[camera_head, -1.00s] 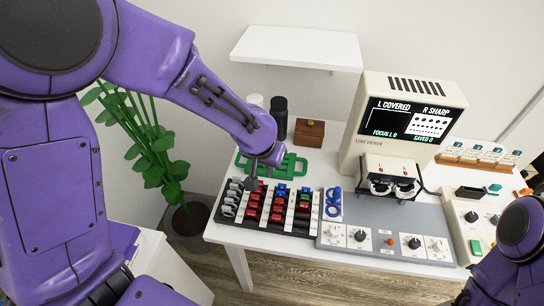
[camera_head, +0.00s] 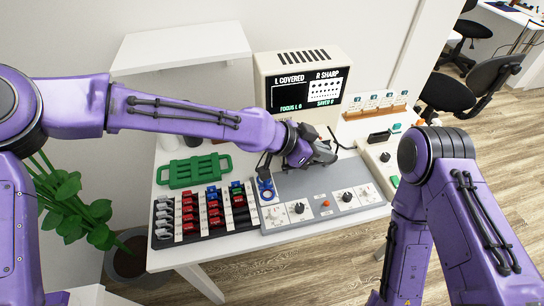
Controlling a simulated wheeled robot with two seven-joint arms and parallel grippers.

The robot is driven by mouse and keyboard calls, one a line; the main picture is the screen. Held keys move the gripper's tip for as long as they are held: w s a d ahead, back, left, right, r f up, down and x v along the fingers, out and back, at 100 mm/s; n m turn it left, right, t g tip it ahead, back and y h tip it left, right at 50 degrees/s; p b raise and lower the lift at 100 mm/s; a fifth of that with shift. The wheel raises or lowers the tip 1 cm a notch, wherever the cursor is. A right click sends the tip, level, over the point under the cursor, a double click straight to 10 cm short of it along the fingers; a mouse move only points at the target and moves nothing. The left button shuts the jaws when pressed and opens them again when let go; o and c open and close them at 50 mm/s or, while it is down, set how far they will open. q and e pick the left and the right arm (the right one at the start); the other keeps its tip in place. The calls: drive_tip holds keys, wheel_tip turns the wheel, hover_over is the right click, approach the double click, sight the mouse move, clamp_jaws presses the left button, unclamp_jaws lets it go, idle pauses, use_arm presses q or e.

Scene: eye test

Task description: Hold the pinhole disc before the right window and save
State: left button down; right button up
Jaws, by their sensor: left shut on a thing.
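The lens viewer (camera_head: 263,62) stands at the back. Its screen (camera_head: 309,91) reads "L COVERED", "R SHARP", "FOCUS L 0" and what looks like "SAVED 0", with dark dots on the white right half. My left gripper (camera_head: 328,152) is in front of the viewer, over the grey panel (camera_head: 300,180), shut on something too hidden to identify. My left arm and gripper hide both windows. I cannot make out the pinhole disc. A red button (camera_head: 326,203) sits between two dark knobs on the panel. My right arm shows at the right, but its gripper is not in view.
A lens rack (camera_head: 176,238) with grey, red, blue and green pieces lies left of the panel. Blue rings (camera_head: 267,194) lie beside it. A green frame (camera_head: 193,171) lies behind the rack. A wooden holder (camera_head: 372,113) and a control box (camera_head: 380,160) stand at the right. A shelf (camera_head: 180,45) overhangs at left.

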use_arm(q)
wheel_tip(320, 180, down, 6)
drive_tip(key=w+d+b, duration=0.1)
drive_tip(key=w+b, duration=0.1)
drive_tip(key=b, duration=0.3)
drive_tip(key=shift+w+d+m+g+h, duration=0.15)
drive_tip(key=shift+w+m+g+h, duration=0.15)
drive_tip(key=shift+m+h, duration=0.1)
use_arm(e)
drive_tip(key=shift+f, duration=2.85)
use_arm(q)
drive_tip(key=shift+r, duration=0.25)
use_arm(e)
drive_tip(key=shift+r, duration=0.15)
drive_tip(key=shift+s, duration=0.1)
clamp_jaws()
